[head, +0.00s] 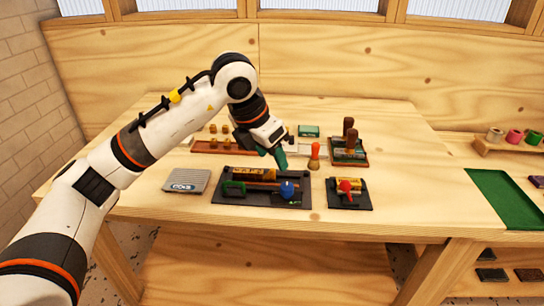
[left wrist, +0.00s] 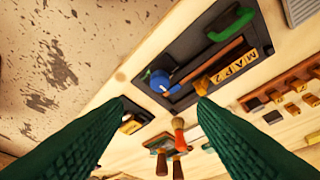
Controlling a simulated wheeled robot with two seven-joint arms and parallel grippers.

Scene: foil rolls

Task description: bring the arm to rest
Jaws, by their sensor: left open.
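My left gripper (head: 281,158) hangs above the back part of the wooden table (head: 420,190), its green fingers apart with nothing between them. The orange-handled tool (head: 314,157) stands just right of the fingers and also shows in the left wrist view (left wrist: 179,124). My right gripper is not in view.
A small black tray (head: 348,206) with a red knob (head: 346,186) lies right of the large one. A grey plate (head: 186,181) lies left. Dark-handled stamps (head: 349,138) stand behind. A green mat (head: 505,198) is far right. The table's front right is clear.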

